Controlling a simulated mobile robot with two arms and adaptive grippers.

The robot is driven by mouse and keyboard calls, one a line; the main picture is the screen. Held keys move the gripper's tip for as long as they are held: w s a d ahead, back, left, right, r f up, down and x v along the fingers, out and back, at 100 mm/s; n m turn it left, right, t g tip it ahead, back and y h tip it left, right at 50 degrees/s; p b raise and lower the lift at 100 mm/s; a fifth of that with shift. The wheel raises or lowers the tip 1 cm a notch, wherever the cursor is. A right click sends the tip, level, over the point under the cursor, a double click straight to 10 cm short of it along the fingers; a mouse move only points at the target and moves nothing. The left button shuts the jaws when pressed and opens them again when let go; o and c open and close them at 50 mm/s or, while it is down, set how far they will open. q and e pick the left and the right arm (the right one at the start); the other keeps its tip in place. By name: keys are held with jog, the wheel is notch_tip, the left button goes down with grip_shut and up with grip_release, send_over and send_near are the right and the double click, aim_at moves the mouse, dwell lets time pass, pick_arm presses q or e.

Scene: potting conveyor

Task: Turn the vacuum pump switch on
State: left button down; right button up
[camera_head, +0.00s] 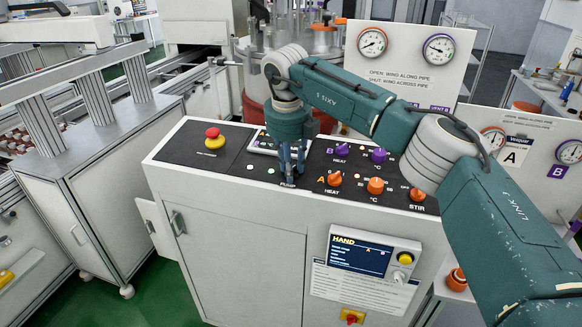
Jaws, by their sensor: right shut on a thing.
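The vacuum pump switch sits on the black top panel of the control console, at the printed word PUMP (288,184). The switch itself is hidden behind my gripper, so its position cannot be read. My right gripper (289,180) points down at that spot, its fingers together and shut on the switch. My right arm reaches in from the right across the panel. My left gripper is not in view.
Orange HEAT (334,179) and temperature (375,186) knobs, purple knobs (343,149) and a STIR knob (417,195) stand right of the gripper. A red emergency stop (213,133) is at the left. A HAND display (362,252) is on the front.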

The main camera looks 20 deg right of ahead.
jog(key=o, duration=1.2)
jog(key=shift+c, duration=0.2)
notch_tip(320, 180, up, 12)
jog(key=s+a, duration=0.1)
jog(key=s, duration=0.1)
